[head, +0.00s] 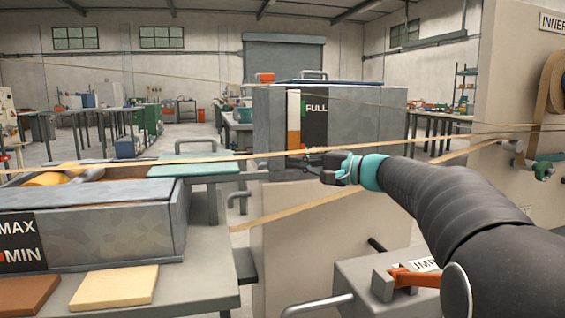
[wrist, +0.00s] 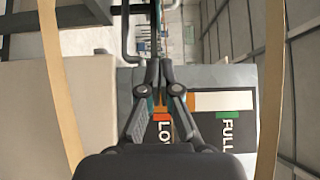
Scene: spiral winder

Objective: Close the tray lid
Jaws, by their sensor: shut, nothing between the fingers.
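A grey tray (head: 120,217) with a MAX/MIN label stands at the left in the head view. Its top is partly open and yellow and brown contents show inside. A teal lid panel (head: 205,166) with a grey handle (head: 195,143) lies at the tray's right end and reaches past its wall. My gripper (head: 309,160) is shut and empty, to the right of the lid and apart from it. It is in front of a grey box with a LOW/FULL gauge. In the wrist view the closed fingers (wrist: 160,66) lie over this box's edge.
The grey gauge box (head: 365,125) stands behind my gripper; its gauge also shows in the wrist view (wrist: 215,130). Tan paper strips (head: 290,152) cross the space near my arm. A cabinet with an orange lever (head: 415,278) is below. Two flat blocks (head: 115,285) lie before the tray.

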